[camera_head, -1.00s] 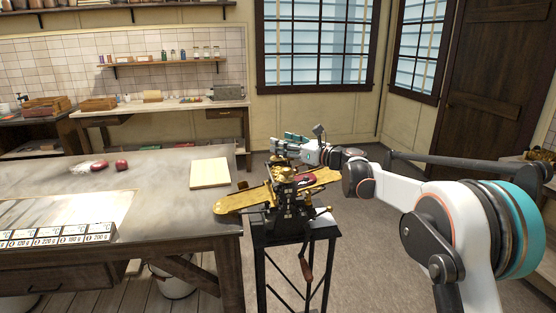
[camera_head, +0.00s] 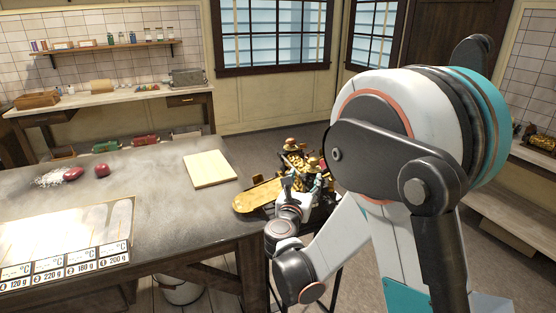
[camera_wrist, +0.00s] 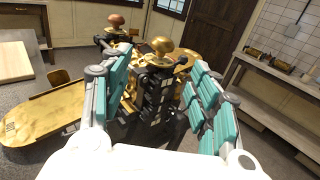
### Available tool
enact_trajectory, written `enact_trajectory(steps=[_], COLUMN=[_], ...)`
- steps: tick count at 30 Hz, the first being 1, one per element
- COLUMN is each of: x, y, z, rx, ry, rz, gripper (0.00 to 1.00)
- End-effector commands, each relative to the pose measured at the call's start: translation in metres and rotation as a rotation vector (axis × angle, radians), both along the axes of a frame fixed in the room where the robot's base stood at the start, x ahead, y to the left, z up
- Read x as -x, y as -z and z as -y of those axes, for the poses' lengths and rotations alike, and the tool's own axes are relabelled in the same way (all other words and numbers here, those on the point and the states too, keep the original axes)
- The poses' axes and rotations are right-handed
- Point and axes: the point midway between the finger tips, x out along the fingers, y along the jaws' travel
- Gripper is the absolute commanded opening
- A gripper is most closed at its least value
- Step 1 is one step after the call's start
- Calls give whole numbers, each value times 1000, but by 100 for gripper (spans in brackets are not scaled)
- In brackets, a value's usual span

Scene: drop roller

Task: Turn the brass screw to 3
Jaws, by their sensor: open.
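The drop roller (camera_head: 294,163) is a dark machine with brass parts and a brass tray (camera_head: 258,195), on a stand beside the table. In the wrist view, a round brass knob (camera_wrist: 162,45) tops its dark frame (camera_wrist: 157,92), and a copper-coloured knob (camera_wrist: 117,20) stands farther back. I cannot tell which part is the brass screw, and no numbers are readable. My gripper (camera_wrist: 158,68) is open, its teal-padded fingers on either side of the dark frame with the brass knob between them, apparently untouched. In the head view my arm hides much of the machine.
The grey table (camera_head: 150,215) on the left holds a pale board (camera_head: 209,169), red lumps (camera_head: 102,170) and numbered cards (camera_head: 48,268). A bench (camera_head: 110,103) stands at the back wall. A low counter (camera_head: 520,205) runs along the right. The floor beyond the machine looks clear.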

Motion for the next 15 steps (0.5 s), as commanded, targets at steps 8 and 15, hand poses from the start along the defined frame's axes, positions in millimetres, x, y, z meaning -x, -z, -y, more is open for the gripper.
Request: enact_trajectory(steps=[8, 15], x=[-12, -54], y=[2, 3], z=[15, 33], rx=[18, 17], ry=[27, 26], rz=[-1, -1], gripper=[56, 56])
